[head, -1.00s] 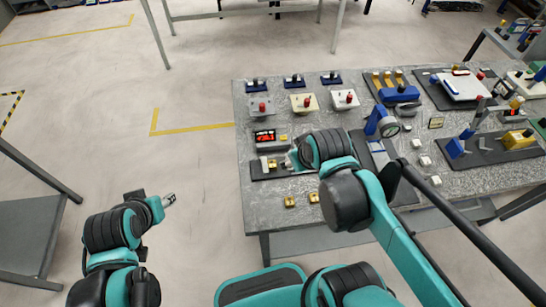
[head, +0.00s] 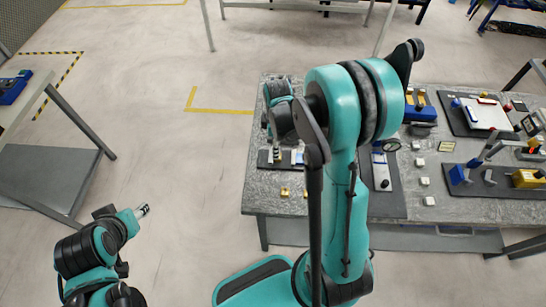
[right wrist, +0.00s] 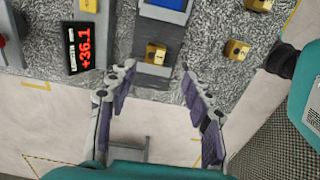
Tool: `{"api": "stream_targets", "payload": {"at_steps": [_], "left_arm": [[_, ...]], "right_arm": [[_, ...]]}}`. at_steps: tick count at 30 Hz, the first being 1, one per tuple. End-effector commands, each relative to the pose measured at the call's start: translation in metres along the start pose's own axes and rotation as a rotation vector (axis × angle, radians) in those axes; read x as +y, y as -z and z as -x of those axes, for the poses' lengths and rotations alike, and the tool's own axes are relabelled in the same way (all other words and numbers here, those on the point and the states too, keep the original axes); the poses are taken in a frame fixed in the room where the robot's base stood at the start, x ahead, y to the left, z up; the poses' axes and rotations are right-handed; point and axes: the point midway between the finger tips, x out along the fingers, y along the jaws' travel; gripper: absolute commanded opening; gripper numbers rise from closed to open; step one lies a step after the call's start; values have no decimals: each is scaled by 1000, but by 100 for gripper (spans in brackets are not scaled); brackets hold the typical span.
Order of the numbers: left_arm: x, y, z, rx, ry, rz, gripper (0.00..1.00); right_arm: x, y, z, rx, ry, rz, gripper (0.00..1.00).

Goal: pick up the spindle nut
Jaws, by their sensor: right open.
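Several small brass blocks are in view; I cannot tell for sure which is the spindle nut. In the right wrist view one brass block (right wrist: 156,54) sits on a narrow grey fixture (right wrist: 152,82), ahead of and between my fingers. Two more, a second block (right wrist: 237,50) and a third block (right wrist: 259,4), lie on the bare tabletop to the right. My right gripper (right wrist: 157,72) is open and empty, its fingers spread either side of the fixture's line. In the head view a brass block (head: 285,192) shows near the table's front edge. My left gripper (head: 143,209) is off the table, its jaws too small to judge.
A display reading +36.1 (right wrist: 83,48) stands left of the fixture in the right wrist view. The speckled table (head: 455,208) carries dark mats, a white-topped device (head: 488,112) and a blue-based tool (head: 460,174). My right arm hides the table's middle.

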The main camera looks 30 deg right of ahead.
Motion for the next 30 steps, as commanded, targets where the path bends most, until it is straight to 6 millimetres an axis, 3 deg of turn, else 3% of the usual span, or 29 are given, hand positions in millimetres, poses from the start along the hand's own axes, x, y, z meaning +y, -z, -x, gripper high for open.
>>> {"api": "stream_targets", "payload": {"at_steps": [13, 23, 28, 30], "left_arm": [[0, -11, -15, 0, 0, 0, 46], [0, -11, -16, 0, 0, 0, 46], [0, -11, -16, 0, 0, 0, 46], [0, -11, -16, 0, 0, 0, 46]], "right_arm": [[8, -4, -62, 1, -2, -3, 50], [8, -4, -69, 1, -2, -3, 50], [8, -3, -69, 1, -2, -3, 5], [8, -3, -69, 1, -2, -3, 0]]}}
